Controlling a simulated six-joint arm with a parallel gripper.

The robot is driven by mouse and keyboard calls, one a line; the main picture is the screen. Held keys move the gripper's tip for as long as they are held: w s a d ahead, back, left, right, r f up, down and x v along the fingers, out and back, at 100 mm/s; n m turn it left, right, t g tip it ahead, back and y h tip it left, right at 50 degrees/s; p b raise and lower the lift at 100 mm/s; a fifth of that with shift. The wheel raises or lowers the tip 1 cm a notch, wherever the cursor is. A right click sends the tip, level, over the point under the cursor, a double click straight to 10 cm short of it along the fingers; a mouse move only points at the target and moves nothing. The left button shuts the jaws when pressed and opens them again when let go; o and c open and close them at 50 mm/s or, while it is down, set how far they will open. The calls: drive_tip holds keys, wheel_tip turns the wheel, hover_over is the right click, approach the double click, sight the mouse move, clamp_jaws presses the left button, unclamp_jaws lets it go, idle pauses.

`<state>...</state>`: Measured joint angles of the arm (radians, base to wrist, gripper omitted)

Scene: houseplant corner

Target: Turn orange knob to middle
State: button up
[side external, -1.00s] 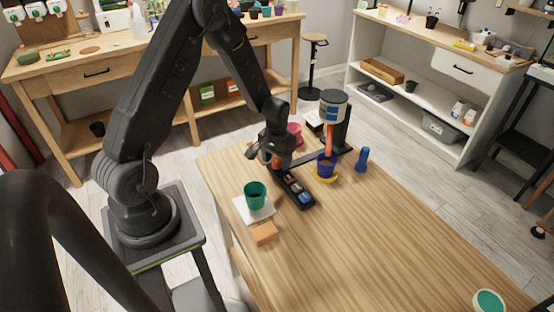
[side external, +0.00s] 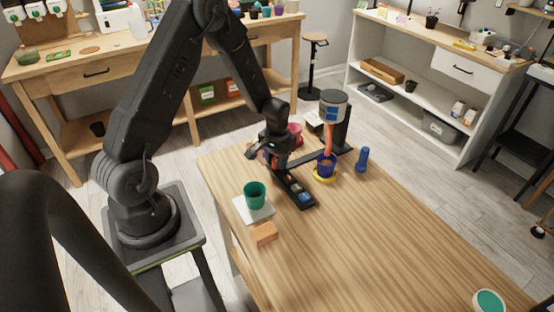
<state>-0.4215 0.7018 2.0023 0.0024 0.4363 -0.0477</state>
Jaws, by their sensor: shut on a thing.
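A black control strip (side external: 310,207) lies on the wooden table, with a blue knob (side external: 304,196) at its near end and a paler knob (side external: 291,185) beside it. My gripper (side external: 277,166) points down at the strip's far end and is shut on the orange knob there. The fingers and wrist hide most of that knob, so I cannot read which way it points.
Just right stands a dispenser (side external: 334,110) with an orange spout above a blue pot (side external: 327,168) on a yellow saucer (side external: 325,180). A blue bottle (side external: 362,160), a pink pot (side external: 295,129), a green pot (side external: 255,196) and an orange block (side external: 264,234) are nearby.

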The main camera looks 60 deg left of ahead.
drive_tip(key=shift+m, duration=0.3)
drive_tip(key=m, duration=0.4)
drive_tip(key=shift+m, duration=0.4)
drive_tip(key=m, duration=0.4)
drive_tip(key=shift+m, duration=0.3)
drive_tip(key=o, duration=0.9)
drive_tip(key=shift+r, duration=0.15)
wheel_tip(320, 180, up, 14)
drive_tip(key=shift+f, duration=0.2)
